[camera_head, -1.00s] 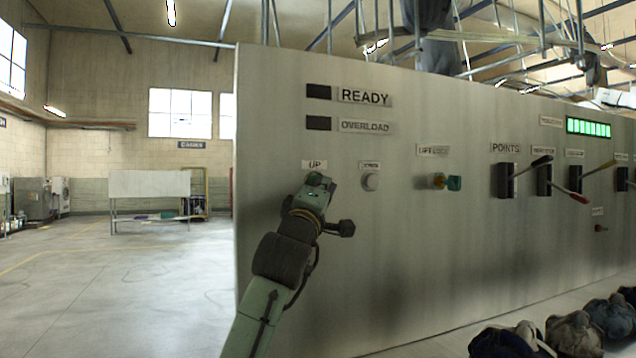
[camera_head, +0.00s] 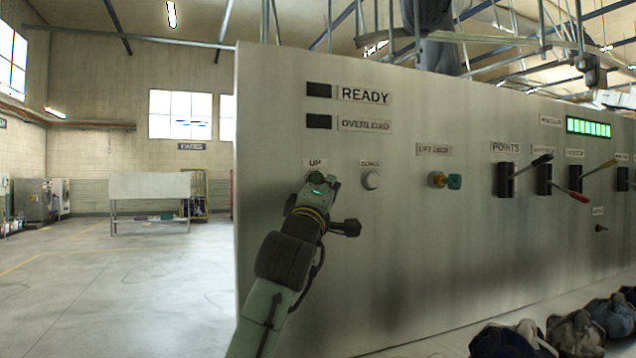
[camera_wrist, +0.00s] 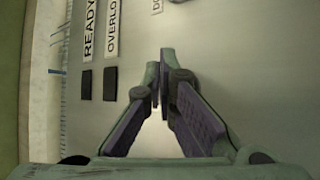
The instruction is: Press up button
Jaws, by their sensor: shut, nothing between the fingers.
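The grey control panel (camera_head: 430,250) carries a label reading UP (camera_head: 315,163) at its left part. My gripper (camera_head: 322,180) is at the panel just below that label, and it covers the spot where the up button would be, so the button is hidden. In the wrist view my gripper (camera_wrist: 160,95) has its fingers shut with nothing held, pointing at the panel face. I cannot tell whether the fingertips touch the button.
A round white button (camera_head: 371,180) is close to the right of my gripper. Further right are a key switch (camera_head: 444,180) and several levers (camera_head: 519,175). Dark READY (camera_head: 319,90) and OVERLOAD (camera_head: 319,122) lamps sit above. Several bags (camera_head: 575,335) lie at lower right.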

